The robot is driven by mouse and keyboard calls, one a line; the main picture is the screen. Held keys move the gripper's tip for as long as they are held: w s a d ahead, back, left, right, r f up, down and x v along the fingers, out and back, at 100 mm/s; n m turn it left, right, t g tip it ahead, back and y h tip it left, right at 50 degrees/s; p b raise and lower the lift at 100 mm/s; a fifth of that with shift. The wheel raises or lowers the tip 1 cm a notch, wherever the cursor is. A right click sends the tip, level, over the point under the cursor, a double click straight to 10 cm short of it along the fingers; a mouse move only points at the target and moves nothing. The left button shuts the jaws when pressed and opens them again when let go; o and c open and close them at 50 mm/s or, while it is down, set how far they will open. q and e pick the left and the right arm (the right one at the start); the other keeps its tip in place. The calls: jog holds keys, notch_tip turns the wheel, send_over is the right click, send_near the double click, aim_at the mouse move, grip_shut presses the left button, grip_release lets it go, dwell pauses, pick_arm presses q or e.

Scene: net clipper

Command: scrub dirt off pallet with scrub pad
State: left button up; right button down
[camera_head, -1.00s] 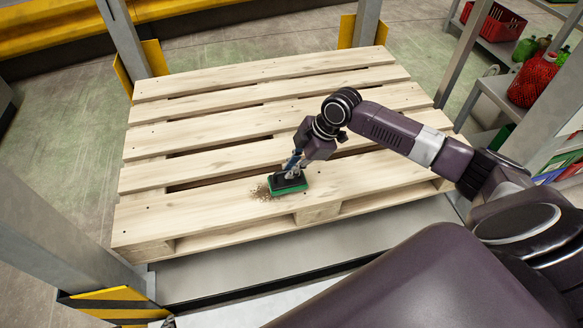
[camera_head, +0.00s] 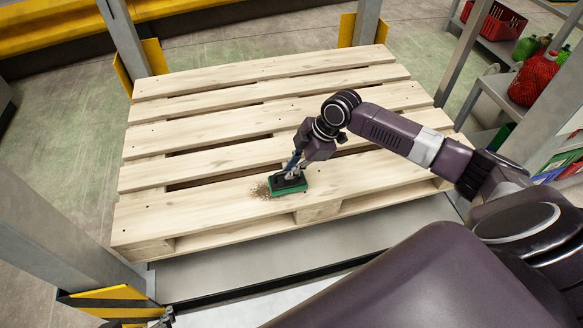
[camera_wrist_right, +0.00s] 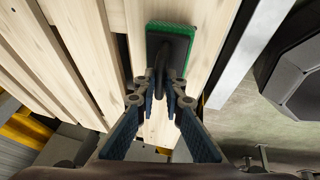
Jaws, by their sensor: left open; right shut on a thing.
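The wooden pallet (camera_head: 215,210) lies flat, its slats running across the head view. A patch of brown dirt (camera_head: 261,191) is on its near slat. The scrub pad (camera_head: 290,188) has a black top and a green scrubbing side, and rests on that slat at the right edge of the dirt. My right gripper (camera_head: 293,168) is shut on the pad's handle from above. The wrist view shows the pad (camera_wrist_right: 172,48) beyond the fingers (camera_wrist_right: 160,98); no dirt shows there. Only the tip of my left gripper (camera_head: 166,317) shows at the bottom edge, open and away from the pallet.
Grey rack posts (camera_head: 128,45) stand around the pallet, with yellow guards at their feet. A striped yellow and black guard (camera_head: 110,303) is at the near left. Shelves at the right hold a red crate (camera_head: 495,22) and a red net bag (camera_head: 533,80). The slats left of the dirt are clear.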

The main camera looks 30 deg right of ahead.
pick_arm(q)
jog(key=shift+w+d+r+t, duration=0.1)
jog(key=shift+w+r+t, duration=0.1)
jog(key=shift+w, duration=0.15)
jog(key=shift+w+d+r+t, duration=0.1)
jog(key=shift+w+t, duration=0.1)
jog(key=shift+w, duration=0.1)
pick_arm(e)
jog(key=shift+f, duration=0.4)
pick_arm(q)
jog(key=shift+s+f, duration=0.1)
pick_arm(e)
jog(key=shift+a, duration=0.1)
